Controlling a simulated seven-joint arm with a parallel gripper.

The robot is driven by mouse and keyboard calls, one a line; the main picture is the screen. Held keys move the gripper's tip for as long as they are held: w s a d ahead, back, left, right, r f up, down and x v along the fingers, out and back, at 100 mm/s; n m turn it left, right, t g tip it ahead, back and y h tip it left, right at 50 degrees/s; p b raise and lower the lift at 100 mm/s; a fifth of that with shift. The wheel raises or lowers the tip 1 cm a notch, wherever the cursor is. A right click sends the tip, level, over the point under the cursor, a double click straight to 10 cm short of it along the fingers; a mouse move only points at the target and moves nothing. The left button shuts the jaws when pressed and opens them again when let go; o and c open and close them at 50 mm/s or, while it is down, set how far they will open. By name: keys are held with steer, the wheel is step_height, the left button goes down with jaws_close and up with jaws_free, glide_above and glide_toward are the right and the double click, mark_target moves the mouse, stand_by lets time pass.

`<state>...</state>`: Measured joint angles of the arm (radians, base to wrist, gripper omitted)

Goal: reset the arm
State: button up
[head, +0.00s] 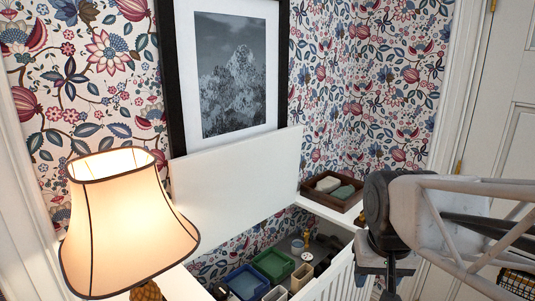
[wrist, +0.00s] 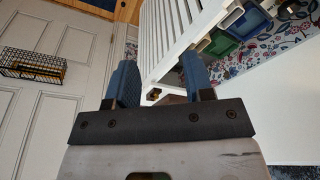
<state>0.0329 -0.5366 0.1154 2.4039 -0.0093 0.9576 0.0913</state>
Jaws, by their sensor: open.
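My gripper (wrist: 160,78) shows in the wrist view with its two blue fingers apart and nothing between them. Beyond the fingers are the white slatted front (wrist: 165,35) of a cabinet and the door. In the head view my gripper (head: 376,278) hangs at the right, pointing down, beside the cabinet's slatted front (head: 335,277). Its fingertips are small and partly hard to make out there. I cannot tell whether it touches the cabinet.
The cabinet's white lid panel (head: 235,185) stands raised. Inside are a blue bin (head: 246,283), a green bin (head: 273,264) and small items. A wooden tray (head: 333,202) sits on the right top. A lit lamp (head: 125,225) stands left. A wire basket (wrist: 32,66) hangs on the door.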

steer(key=s+f+n, duration=0.1)
steer(key=s+f, duration=0.1)
steer(key=s, duration=0.4)
steer(key=shift+s+a+f, duration=0.25)
steer(key=shift+a, duration=0.2)
